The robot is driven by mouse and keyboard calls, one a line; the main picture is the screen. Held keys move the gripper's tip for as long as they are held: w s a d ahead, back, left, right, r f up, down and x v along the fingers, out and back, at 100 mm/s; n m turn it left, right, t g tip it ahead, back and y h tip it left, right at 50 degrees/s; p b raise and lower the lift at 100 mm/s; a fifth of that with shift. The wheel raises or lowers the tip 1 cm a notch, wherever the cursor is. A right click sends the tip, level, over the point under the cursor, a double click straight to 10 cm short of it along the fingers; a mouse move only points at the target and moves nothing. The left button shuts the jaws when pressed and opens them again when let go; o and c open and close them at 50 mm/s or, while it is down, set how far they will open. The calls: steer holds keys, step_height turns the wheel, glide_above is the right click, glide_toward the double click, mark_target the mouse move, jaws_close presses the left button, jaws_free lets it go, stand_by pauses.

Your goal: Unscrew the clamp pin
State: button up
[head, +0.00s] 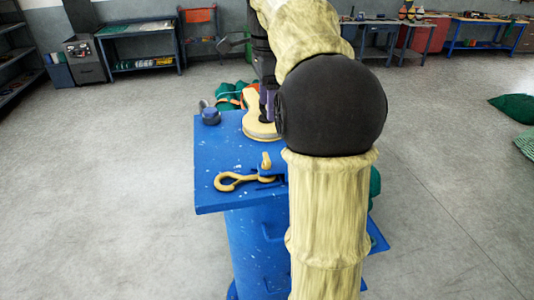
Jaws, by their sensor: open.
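A yellow pin with a ring-shaped eye (230,181), which looks like the clamp pin, lies along the front of the blue stand top (213,160). Its shank runs right to a small blue block (274,170) with a short yellow upright piece on it; my arm hides the right side. Farther back, a larger yellow fitting (256,113) rests on the stand top. My gripper (267,105) points down at this fitting, behind and above the pin and apart from it. It is open; its fingertips are small and partly hidden, so I cannot tell whether they touch the fitting.
A dark blue-grey knob-like part (210,115) sits at the stand's back left corner. Green netting (229,95) shows behind the stand. Workbenches line the far wall. Green net bundles (516,107) lie at the right.

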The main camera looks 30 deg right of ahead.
mark_target(266, 156)
steer(key=f, duration=1.3)
steer(key=shift+w+a+f, duration=0.15)
steer(key=shift+w+f, duration=0.1)
steer(key=shift+f, duration=0.05)
steer(key=shift+s+f, duration=0.15)
steer(key=shift+f, duration=0.05)
steer(key=shift+s+d+f, duration=0.1)
steer(key=shift+d, duration=0.2)
steer(key=shift+a, duration=0.2)
steer(key=c, duration=1)
steer(key=shift+d, duration=0.1)
